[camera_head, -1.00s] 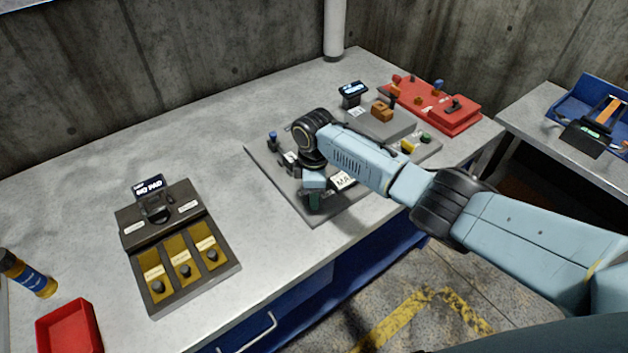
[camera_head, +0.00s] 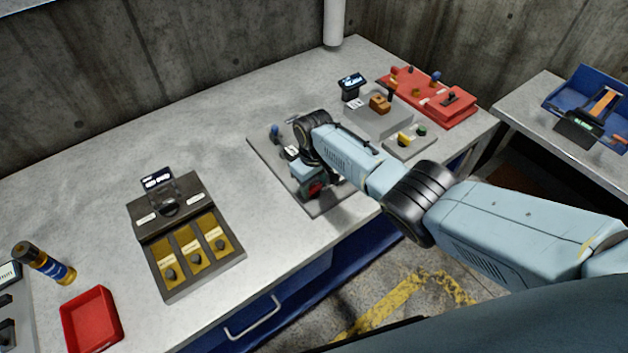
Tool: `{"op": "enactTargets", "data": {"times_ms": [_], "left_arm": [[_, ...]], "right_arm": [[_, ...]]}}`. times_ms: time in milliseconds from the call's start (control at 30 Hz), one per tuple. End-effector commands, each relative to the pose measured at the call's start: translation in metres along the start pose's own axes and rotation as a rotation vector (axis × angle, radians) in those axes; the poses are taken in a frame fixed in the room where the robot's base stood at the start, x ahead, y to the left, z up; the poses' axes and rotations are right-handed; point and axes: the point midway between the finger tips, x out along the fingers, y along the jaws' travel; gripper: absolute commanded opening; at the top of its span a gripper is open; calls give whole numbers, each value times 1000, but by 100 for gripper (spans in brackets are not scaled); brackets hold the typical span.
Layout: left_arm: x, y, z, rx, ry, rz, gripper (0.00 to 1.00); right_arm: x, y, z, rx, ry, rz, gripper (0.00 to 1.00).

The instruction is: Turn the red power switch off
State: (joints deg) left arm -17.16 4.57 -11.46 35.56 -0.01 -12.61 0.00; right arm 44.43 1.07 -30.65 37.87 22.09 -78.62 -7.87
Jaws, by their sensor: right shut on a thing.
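My left gripper is not in view.
A red panel (camera_head: 463,115) stands at the back right. A dark unit with yellow slots (camera_head: 170,213), a red tray (camera_head: 91,319) and a battery-like cylinder (camera_head: 45,262) are at left.

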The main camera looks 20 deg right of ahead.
Motion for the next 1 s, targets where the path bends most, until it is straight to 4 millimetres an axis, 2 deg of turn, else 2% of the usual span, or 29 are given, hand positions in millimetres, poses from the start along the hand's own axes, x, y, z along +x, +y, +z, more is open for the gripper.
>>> {"op": "enactTargets", "data": {"times_ms": [300,800,833,967,1000], "left_arm": [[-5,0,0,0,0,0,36],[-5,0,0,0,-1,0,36],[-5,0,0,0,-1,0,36],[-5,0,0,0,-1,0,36],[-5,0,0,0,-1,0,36]], "right_arm": [[-1,0,0,101,1,0,23],[-1,0,-1,116,2,1,23],[-1,0,-1,116,2,1,49],[-1,0,-1,115,2,0,66],[-1,0,-1,115,2,0,67]]}}
